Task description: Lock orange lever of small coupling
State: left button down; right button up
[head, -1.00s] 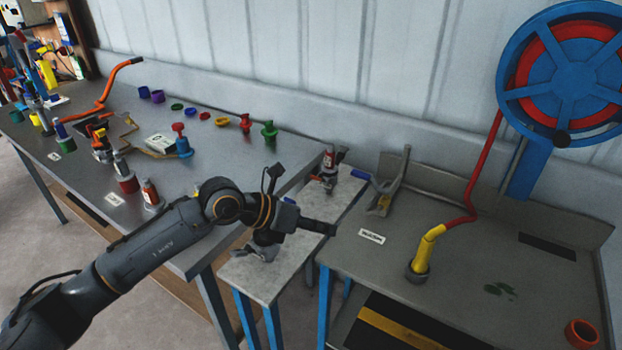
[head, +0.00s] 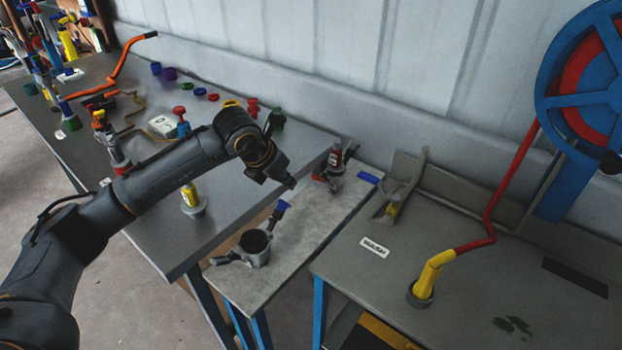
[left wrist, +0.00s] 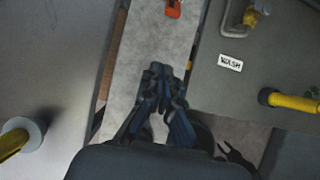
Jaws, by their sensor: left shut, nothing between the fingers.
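A small dark coupling (head: 334,170) with a red-orange part low on its left side stands at the far end of the narrow grey table. An orange lever (left wrist: 173,9) shows at the top edge of the left wrist view, partly cut off. A larger grey coupling (head: 255,245) with an open round mouth and side levers, one blue-tipped, stands at the near end. My left gripper (head: 290,184) is above the narrow table between the two couplings, apart from both. In the left wrist view its fingers (left wrist: 157,70) are shut and empty. My right gripper is out of view.
The long workbench (head: 225,222) at left carries coloured caps and fittings. The table at right holds a bent grey bracket (head: 402,195), a WASH label (head: 374,247) and a yellow hose end (head: 430,275). The narrow table's middle (head: 312,212) is clear.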

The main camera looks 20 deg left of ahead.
pick_arm(q)
jog(key=p+x, duration=0.2)
jog(key=x, duration=0.8)
jog(key=shift+w, duration=0.1)
jog(key=shift+w+d+r+p, duration=0.25)
jog(key=shift+w+r+p, duration=0.3)
jog(key=shift+r, duration=0.2)
jog(key=shift+w+d+r+p, duration=0.25)
jog(key=shift+w+r+p, duration=0.2)
jog(key=shift+w+r, duration=0.25)
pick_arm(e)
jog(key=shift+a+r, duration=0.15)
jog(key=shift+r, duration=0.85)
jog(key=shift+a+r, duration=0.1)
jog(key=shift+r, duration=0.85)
pick_arm(q)
jog(key=shift+r, duration=0.1)
